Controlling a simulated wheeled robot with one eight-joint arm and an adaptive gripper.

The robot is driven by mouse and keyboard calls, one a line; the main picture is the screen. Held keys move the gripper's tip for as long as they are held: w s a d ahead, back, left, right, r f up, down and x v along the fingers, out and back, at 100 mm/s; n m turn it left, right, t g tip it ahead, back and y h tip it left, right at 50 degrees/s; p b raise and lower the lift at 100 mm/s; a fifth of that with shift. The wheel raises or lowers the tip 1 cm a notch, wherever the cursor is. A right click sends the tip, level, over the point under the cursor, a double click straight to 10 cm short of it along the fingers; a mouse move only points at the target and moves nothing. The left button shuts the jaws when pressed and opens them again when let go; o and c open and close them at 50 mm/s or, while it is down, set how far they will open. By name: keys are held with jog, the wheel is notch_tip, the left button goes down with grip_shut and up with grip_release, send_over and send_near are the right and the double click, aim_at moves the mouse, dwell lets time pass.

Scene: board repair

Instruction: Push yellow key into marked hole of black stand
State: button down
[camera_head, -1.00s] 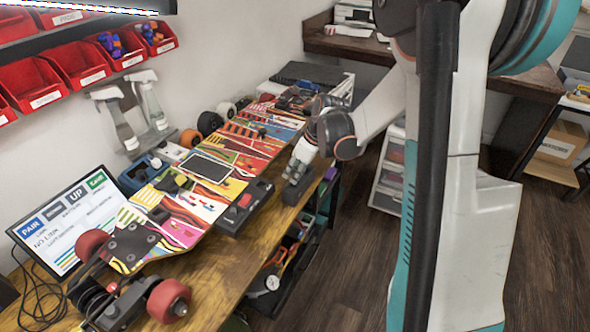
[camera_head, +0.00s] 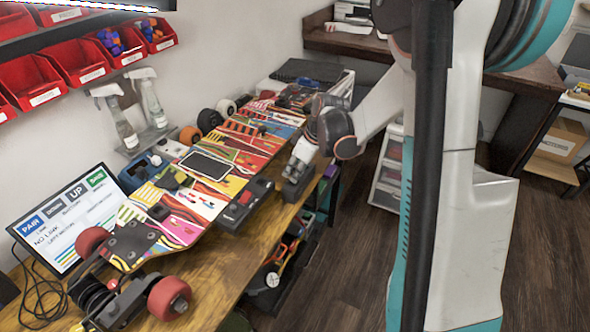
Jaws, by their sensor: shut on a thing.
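My gripper (camera_head: 294,172) points down at the right edge of the wooden bench, in the middle of the head view. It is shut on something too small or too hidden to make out. A small black stand (camera_head: 296,191) is directly under the fingertips, which touch it or nearly touch it. I cannot make out the yellow key, and the marked hole in the stand does not show at this distance.
A brightly patterned skateboard deck (camera_head: 190,215) lies along the bench (camera_head: 215,270), with a black box (camera_head: 238,212) left of the stand. A tilted screen (camera_head: 70,222), spray bottles (camera_head: 125,125) and red bins (camera_head: 78,65) are farther left.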

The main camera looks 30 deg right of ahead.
jog(key=shift+f, duration=0.95)
dwell(1.7)
jog(key=c, duration=1.4)
grip_release()
jog(key=shift+o, duration=0.2)
jog(key=shift+o, duration=1.4)
jog(key=shift+r, duration=0.1)
jog(key=shift+r+p, duration=0.35)
jog(key=shift+r+p, duration=0.7)
jog(key=shift+r, duration=0.4)
